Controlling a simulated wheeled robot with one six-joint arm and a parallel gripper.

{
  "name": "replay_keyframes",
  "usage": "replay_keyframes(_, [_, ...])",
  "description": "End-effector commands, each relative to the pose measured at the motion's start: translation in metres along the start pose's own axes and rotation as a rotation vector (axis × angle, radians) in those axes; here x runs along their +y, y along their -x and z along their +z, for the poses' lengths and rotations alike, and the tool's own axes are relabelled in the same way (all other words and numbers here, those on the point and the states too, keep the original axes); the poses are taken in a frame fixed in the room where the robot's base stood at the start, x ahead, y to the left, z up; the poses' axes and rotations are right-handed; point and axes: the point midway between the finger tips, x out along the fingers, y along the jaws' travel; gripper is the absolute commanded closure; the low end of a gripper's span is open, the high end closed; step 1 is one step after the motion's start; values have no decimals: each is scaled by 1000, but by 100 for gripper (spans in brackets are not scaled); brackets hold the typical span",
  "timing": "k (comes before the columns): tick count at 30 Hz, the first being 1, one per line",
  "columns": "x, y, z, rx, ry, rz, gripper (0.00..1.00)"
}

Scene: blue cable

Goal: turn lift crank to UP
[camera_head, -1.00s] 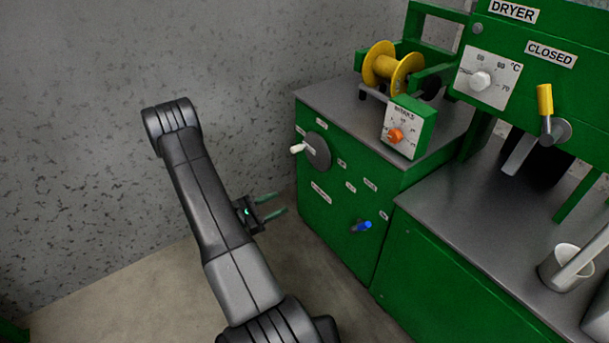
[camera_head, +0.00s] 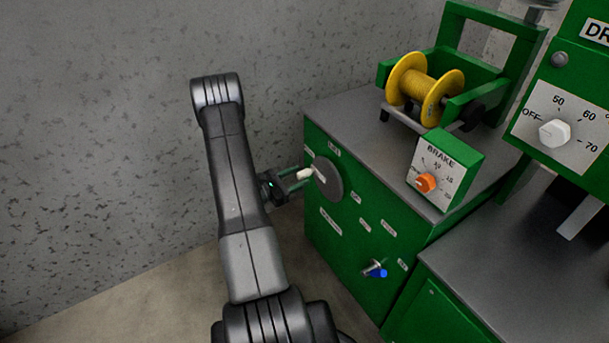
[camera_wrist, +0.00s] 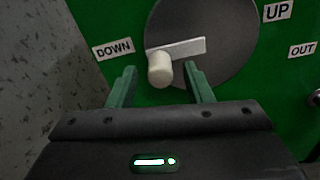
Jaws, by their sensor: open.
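The lift crank is a grey disc (camera_head: 328,179) on the green cabinet front, with a light bar and a white knob (camera_head: 305,174). In the wrist view the bar (camera_wrist: 180,48) points left, and the knob (camera_wrist: 160,69) is at its left end, just right of the DOWN label (camera_wrist: 113,48). The UP label (camera_wrist: 277,11) is at the upper right of the disc. My gripper (camera_head: 298,179) is open, its green fingers on either side of the knob. In the wrist view my gripper (camera_wrist: 161,84) shows gaps beside the knob.
A blue-handled crank (camera_head: 376,270) is lower on the cabinet. A yellow spool (camera_head: 411,83) and a brake box with an orange knob (camera_head: 426,183) stand on top. A grey wall is at the left. The OUT label (camera_wrist: 301,50) is at the right.

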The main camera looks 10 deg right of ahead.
Motion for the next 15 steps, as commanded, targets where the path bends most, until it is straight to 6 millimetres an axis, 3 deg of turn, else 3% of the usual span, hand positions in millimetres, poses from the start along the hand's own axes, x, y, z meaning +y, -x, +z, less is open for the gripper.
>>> replay_keyframes(6, [0, -25, 0, 0, 0, -2, 54])
replay_keyframes(15, [0, -32, 0, 0, 0, 0, 54])
